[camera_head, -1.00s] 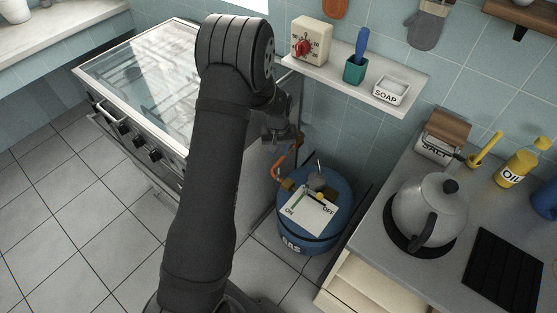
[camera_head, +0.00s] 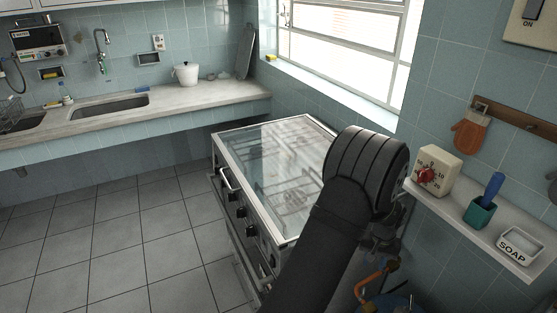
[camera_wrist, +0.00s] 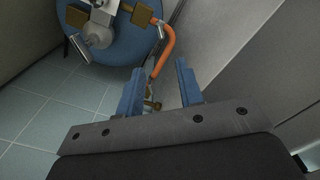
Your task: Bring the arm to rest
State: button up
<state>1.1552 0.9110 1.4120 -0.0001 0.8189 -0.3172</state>
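My arm reaches across the head view, and my gripper (camera_head: 383,238) is mostly hidden behind its dark joint, between the stove and the wall shelf. In the wrist view my gripper (camera_wrist: 159,68) shows two blue fingers spread apart with nothing held between them. An orange hose (camera_wrist: 166,45) and a small brass fitting (camera_wrist: 152,104) show beyond the gap between the fingers. The blue gas cylinder (camera_wrist: 115,48) is ahead, at the upper left of the wrist view, with its grey valve knob (camera_wrist: 98,33) on top.
The glass-topped stove (camera_head: 275,160) stands left of my arm. At right, a wall shelf (camera_head: 462,222) holds a timer (camera_head: 437,170), a green cup (camera_head: 479,214) and a soap dish (camera_head: 519,245). The sink counter (camera_head: 190,98) is at the back. The tiled floor (camera_head: 130,240) at left is clear.

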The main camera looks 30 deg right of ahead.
notch_tip(320, 180, down, 16)
jog(key=shift+r, duration=0.1)
dwell(0.4)
notch_tip(320, 180, up, 18)
jog(key=f, duration=0.1)
notch_tip(320, 180, down, 17)
jog(key=shift+r, duration=0.1)
jog(key=shift+f, duration=0.2)
jog(key=shift+n, duration=1)
jog(key=shift+r+n, duration=0.3)
notch_tip(320, 180, up, 17)
jog(key=m, duration=0.8)
send_over(364, 291)
jog(key=f, duration=0.5)
jog(key=shift+w+d+f, duration=0.2)
jog(key=shift+d+f, duration=0.05)
jog(key=shift+f, duration=0.05)
